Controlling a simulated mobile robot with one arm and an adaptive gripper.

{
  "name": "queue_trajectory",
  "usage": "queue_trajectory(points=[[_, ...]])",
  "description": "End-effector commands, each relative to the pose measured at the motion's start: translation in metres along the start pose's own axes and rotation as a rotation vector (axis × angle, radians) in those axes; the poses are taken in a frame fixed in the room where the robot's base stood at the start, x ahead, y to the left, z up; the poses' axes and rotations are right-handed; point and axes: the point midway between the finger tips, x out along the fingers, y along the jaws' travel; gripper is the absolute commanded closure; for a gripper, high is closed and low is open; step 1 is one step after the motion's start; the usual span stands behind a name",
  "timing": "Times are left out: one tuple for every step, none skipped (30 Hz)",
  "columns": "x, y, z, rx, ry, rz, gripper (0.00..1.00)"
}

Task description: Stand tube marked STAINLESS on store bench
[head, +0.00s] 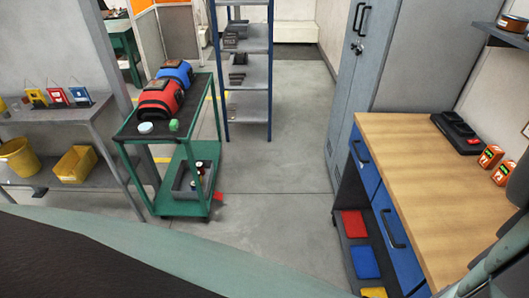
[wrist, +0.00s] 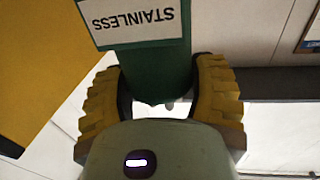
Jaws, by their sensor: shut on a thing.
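The tube (wrist: 157,70) is dark green with a white label reading STAINLESS, upside down in the wrist view. My gripper (wrist: 160,92) is shut on it, with a ribbed yellow finger on each side. The tube's far end runs out of the top of the wrist view. In the head view neither the tube nor my gripper can be made out. A bench with a wooden top (head: 420,165) and blue drawers stands at the right; no sign shows whether it is the store bench.
On the wooden top are a black tray (head: 457,134) and orange boxes (head: 490,156); its front part is clear. A green cart (head: 130,128) carries red and blue bags. A grey bench (head: 62,113) stands at the left, a shelf rack (head: 250,70) behind. Floor between is open.

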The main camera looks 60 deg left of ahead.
Motion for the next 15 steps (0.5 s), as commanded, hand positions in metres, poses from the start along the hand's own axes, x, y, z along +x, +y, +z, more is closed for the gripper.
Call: queue_trajectory(points=[[0.001, -0.0021, -0.0034, 0.001, 0.01, -0.003, 0.83], [0.0009, -0.0021, -0.0034, 0.001, 0.01, -0.003, 0.83], [0.0009, -0.002, -0.0034, 0.001, 0.01, -0.003, 0.83], [0.0009, -0.002, -0.0035, 0.001, 0.01, -0.003, 0.83], [0.0009, -0.002, -0.0035, 0.001, 0.01, -0.003, 0.83], [0.0009, -0.002, -0.0036, 0.001, 0.01, -0.003, 0.83], [0.0009, -0.002, -0.0035, 0.001, 0.01, -0.003, 0.83], [0.0009, -0.0019, -0.0032, 0.001, 0.01, -0.003, 0.83], [0.0009, -0.0019, -0.0023, 0.001, 0.01, -0.003, 0.83], [0.0009, -0.0018, -0.0013, 0.001, 0.01, -0.002, 0.83], [0.0009, -0.0018, -0.0002, 0.001, 0.01, -0.002, 0.83], [0.0004, -0.0014, 0.0008, 0.002, 0.006, -0.001, 0.35], [0.0004, -0.0013, 0.0005, 0.002, 0.006, -0.001, 0.32], [0.0003, -0.0012, 0.0005, 0.001, 0.005, -0.001, 0.29], [0.0003, -0.0011, 0.0006, 0.001, 0.005, -0.001, 0.25]])
